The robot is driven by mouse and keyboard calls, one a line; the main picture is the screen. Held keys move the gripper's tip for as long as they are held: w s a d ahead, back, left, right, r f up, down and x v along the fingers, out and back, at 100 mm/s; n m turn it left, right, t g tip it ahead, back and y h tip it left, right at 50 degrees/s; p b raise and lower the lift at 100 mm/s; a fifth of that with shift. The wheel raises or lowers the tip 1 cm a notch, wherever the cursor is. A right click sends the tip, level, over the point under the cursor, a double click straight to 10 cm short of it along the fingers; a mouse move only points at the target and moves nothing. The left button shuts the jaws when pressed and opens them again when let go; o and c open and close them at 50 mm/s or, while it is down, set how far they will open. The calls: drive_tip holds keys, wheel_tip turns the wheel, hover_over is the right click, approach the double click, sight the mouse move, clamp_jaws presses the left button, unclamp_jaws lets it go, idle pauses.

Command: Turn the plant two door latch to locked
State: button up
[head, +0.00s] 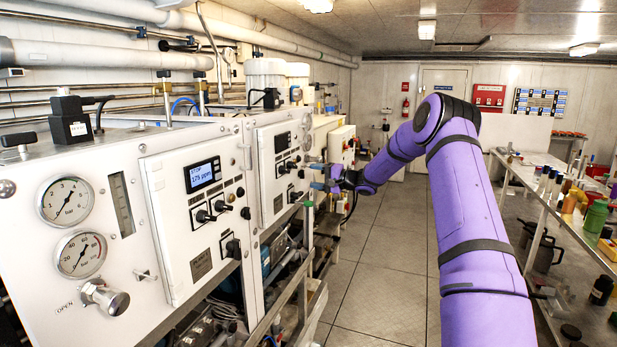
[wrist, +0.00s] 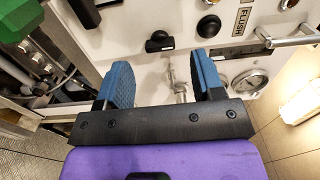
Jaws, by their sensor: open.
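The plant two door (head: 283,165) is the second white panel along the left wall in the head view. My gripper (head: 325,180) is small there, just right of that panel. A black wing-shaped knob (wrist: 159,42) on the white panel shows beyond the gap, turned nearly level in the picture. A small silver fitting (wrist: 180,88) shows between the fingers. I cannot tell for sure which is the latch, or whether a finger touches the panel.
The wrist view shows a FLUSH label (wrist: 243,20), a round gauge (wrist: 248,82) and a metal bar handle (wrist: 290,36) at right. The plant one door (head: 200,240) is nearer. A loaded bench (head: 560,210) stands at right; the aisle floor (head: 385,270) is clear.

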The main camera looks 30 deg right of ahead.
drive_tip(key=v, duration=0.7)
drive_tip(key=shift+s+d, duration=0.1)
drive_tip(key=s+a+r+n+g+h, duration=0.1)
drive_tip(key=s+a+r+n+g, duration=0.2)
drive_tip(key=s+a, duration=0.45)
drive_tip(key=s+a+r+n+g+h, duration=0.15)
drive_tip(key=s+a+r+g, duration=0.3)
drive_tip(key=a, duration=0.55)
drive_tip(key=s+a+r+n+g, duration=0.2)
drive_tip(key=s+a+r, duration=0.3)
drive_tip(key=a, duration=0.4)
drive_tip(key=s+a+r+n+g+h, duration=0.1)
drive_tip(key=s+a+h, duration=0.1)
drive_tip(key=s, duration=0.6)
drive_tip(key=s+a+r+n+h, duration=0.1)
drive_tip(key=s+a+h, duration=0.2)
drive_tip(key=s, duration=0.6)
drive_tip(key=s+d+f+n+h, duration=0.1)
drive_tip(key=s, duration=0.6)
drive_tip(key=s+d+f+t+h, duration=0.1)
drive_tip(key=s+h, duration=0.1)
drive_tip(key=s, duration=0.6)
drive_tip(key=shift+s+d+n, duration=0.25)
drive_tip(key=shift+d+n, duration=0.1)
